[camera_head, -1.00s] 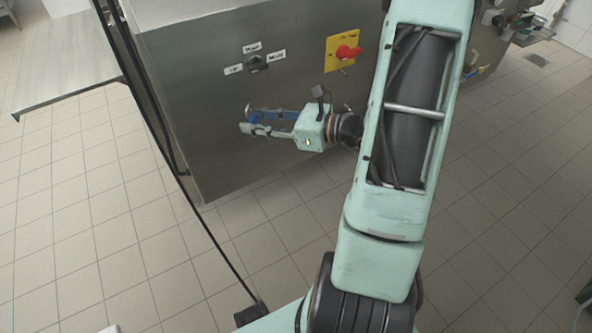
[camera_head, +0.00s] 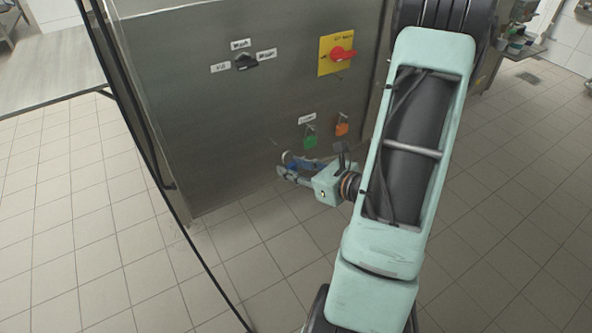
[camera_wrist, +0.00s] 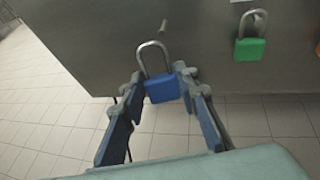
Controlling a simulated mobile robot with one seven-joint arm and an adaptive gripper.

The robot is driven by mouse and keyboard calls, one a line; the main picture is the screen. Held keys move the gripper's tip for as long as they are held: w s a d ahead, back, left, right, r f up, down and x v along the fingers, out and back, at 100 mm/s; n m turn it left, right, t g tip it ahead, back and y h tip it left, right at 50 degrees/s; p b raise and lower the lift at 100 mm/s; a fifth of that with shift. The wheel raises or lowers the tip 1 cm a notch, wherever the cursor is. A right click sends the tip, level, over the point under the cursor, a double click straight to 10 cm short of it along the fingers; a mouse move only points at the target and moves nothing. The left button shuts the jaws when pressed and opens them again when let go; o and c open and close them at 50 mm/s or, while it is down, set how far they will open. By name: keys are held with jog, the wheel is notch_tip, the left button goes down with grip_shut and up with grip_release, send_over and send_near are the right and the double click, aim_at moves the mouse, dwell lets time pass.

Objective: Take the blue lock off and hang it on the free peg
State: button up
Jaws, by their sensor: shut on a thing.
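The blue lock (camera_wrist: 162,89) is between the fingertips of my gripper (camera_wrist: 159,80) in the wrist view, with its metal shackle pointing up. My gripper (camera_head: 284,168) is shut on the lock's body and is low by the steel cabinet front in the head view, where the lock is hard to make out. A bare peg (camera_wrist: 163,27) sticks out of the cabinet just above the shackle in the wrist view. The shackle looks apart from the peg; the depth between them is unclear. A green lock (camera_head: 310,141) and an orange lock (camera_head: 342,128) hang to the right.
The steel cabinet (camera_head: 215,130) carries a yellow plate with a red rotary switch (camera_head: 342,53) and a black selector knob (camera_head: 246,62) among labels. A small label (camera_head: 307,118) is above the green lock. Tiled floor is open below. A dark upright post stands at the left.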

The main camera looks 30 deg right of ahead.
jog(key=shift+w+a+f+b, duration=0.1)
jog(key=shift+w+f+b, duration=0.1)
jog(key=shift+w, duration=0.95)
jog(key=shift+w+f+b, duration=0.1)
jog(key=shift+w+f, duration=0.05)
jog(key=shift+w, duration=1.05)
jog(key=shift+w+a+f+b, duration=0.1)
jog(key=shift+w+f, duration=0.1)
jog(key=shift+w, duration=0.95)
jog(key=shift+d, duration=0.1)
jog(key=o, duration=1.3)
